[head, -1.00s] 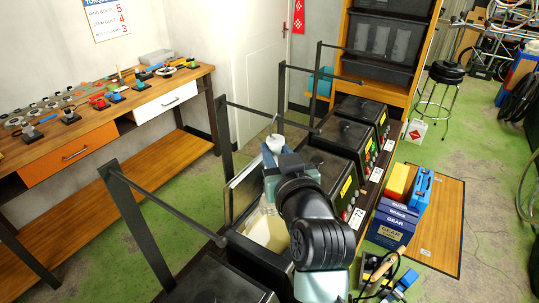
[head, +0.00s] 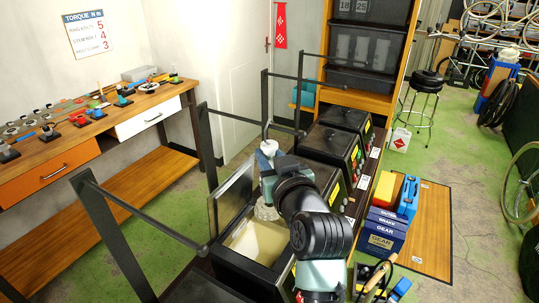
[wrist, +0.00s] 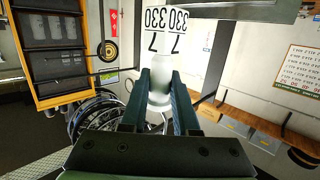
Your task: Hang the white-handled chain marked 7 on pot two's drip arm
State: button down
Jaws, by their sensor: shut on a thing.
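My gripper (head: 268,150) is shut on the white handle (wrist: 160,85) of a chain. In the wrist view, a white tag (wrist: 166,32) beyond the handle reads 330 and 7. In the head view, the pale chain (head: 265,211) hangs below the gripper, at the back of an open pot (head: 228,259) with cream-coloured wax. The pot's raised lid (head: 233,199) is to the left of the chain. A dark drip arm (head: 287,128) runs close behind the white handle; I cannot tell whether they touch. Which pot is number two is not readable.
Another drip arm (head: 150,222) on a post crosses the near left. Closed black pots (head: 333,146) stand behind the open one. A workbench (head: 75,150) with tools is at the left. Blue boxes (head: 385,232) stand on a floor board at the right.

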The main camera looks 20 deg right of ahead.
jog(key=shift+r, duration=0.1)
jog(key=c, duration=0.6)
grip_release()
jog(key=shift+o, duration=1.4)
jog(key=s+a+r+p, duration=0.1)
jog(key=s+p, duration=0.1)
jog(key=s, duration=0.9)
jog(key=shift+a+r, duration=0.2)
jog(key=shift+w, duration=0.1)
